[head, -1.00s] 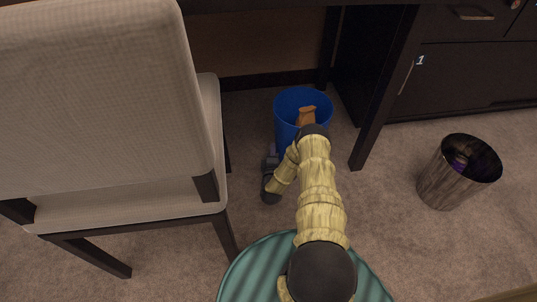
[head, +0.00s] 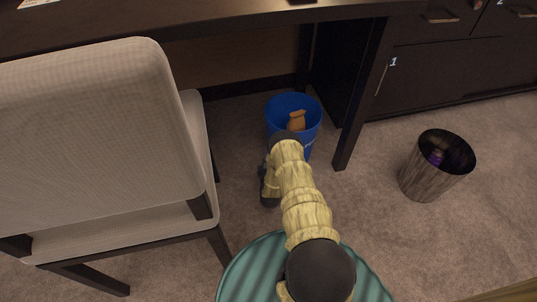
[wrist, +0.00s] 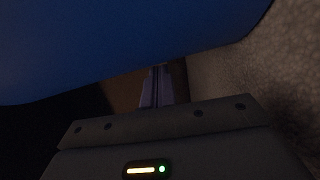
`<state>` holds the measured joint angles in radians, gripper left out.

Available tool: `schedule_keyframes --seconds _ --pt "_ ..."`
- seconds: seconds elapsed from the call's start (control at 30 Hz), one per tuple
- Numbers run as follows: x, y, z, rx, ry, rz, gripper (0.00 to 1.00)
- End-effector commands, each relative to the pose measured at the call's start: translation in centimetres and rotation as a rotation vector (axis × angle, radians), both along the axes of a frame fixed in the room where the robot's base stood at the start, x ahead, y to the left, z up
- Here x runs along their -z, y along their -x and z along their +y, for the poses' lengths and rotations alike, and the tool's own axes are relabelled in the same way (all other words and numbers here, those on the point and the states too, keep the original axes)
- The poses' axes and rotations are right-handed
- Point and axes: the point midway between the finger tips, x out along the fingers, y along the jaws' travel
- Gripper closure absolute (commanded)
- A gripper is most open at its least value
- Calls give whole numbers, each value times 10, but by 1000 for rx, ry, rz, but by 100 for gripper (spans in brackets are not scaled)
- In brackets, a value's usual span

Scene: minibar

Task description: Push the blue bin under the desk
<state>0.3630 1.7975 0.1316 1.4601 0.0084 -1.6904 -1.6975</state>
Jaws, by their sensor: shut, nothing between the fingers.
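The blue bin (head: 277,112) stands upright on the carpet at the desk's front opening, between the chair and a dark desk leg. A brown crumpled item (head: 296,121) is inside it. The dark desk (head: 210,32) spans the back. My arm reaches forward to the bin and hides its lower front. In the head view my gripper's fingers are hidden; its dark hand shows left of the arm, close to the bin. In the wrist view my gripper (wrist: 157,86) is shut and empty, and the blue bin wall (wrist: 120,45) fills the upper part, very close. I cannot tell whether they touch.
A beige chair (head: 95,140) stands close on the left. The desk leg (head: 362,95) is just right of the bin. A second, dark wood-patterned bin (head: 425,180) stands farther right, before dark cabinets (head: 450,75). Carpet between the leg and that bin is free.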

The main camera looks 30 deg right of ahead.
Motion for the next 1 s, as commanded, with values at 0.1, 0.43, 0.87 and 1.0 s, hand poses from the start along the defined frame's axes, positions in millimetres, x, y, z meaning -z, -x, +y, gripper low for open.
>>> schedule_keyframes --seconds 0.1,0.43,0.87,1.0 --pt "0 0 -1 2 0 -1 100" --pt "-1 -1 9 2 0 -1 100" --pt "-4 39 52 9 0 4 100" --pt "-4 63 63 8 0 4 100"
